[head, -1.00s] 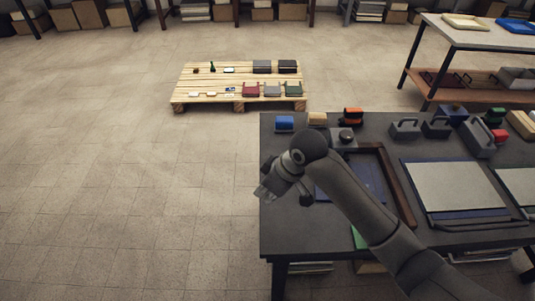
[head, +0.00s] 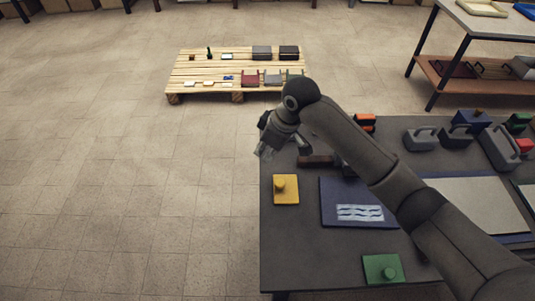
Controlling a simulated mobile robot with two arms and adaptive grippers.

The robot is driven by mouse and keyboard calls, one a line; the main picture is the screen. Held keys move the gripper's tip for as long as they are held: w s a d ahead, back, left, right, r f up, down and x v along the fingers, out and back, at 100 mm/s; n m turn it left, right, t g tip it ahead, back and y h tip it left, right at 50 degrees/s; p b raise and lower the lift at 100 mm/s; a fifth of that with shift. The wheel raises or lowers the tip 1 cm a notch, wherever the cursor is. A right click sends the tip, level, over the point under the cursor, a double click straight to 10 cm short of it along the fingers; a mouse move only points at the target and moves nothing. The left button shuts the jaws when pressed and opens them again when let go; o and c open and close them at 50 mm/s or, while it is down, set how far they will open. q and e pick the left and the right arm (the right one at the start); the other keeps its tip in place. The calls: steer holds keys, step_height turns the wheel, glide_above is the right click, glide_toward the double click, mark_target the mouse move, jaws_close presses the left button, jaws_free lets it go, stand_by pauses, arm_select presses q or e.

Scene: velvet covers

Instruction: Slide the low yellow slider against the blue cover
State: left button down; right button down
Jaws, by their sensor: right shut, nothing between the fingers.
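The low yellow slider (head: 286,194) is a flat yellow square with a round knob, lying near the left edge of the dark table. The blue cover (head: 335,210) lies flat to its right and carries pale wavy lines. A narrow strip of dark table shows between them. The right part of the cover is hidden behind my right arm. My right gripper (head: 264,151) is shut and empty, above and beyond the slider in the picture, apart from it. My left gripper is out of view.
A green slider with a knob (head: 382,268) lies near the table's front edge. A dark brown bar (head: 318,161) lies beyond the blue cover. Grey handled blocks (head: 421,139) stand at the back right. The table (head: 300,245) is bare in front of the yellow slider.

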steer(key=f+p, duration=0.1)
steer(key=f, duration=0.2)
steer(key=f+p, duration=0.1)
steer(key=f, duration=0.1)
steer(key=s+f+p, duration=0.1)
steer(key=f, duration=0.2)
steer(key=shift+d+f, duration=0.3)
steer(key=shift+d, duration=0.1)
steer(key=shift+f, duration=0.1)
steer(key=shift+a, duration=0.1)
steer(key=p, duration=0.3)
glide_above(292, 181)
steer(key=d, duration=0.1)
steer(key=shift+s+d, duration=0.2)
steer(key=shift+s, duration=0.25)
steer(key=shift+d, duration=0.2)
steer(key=shift+a, duration=0.1)
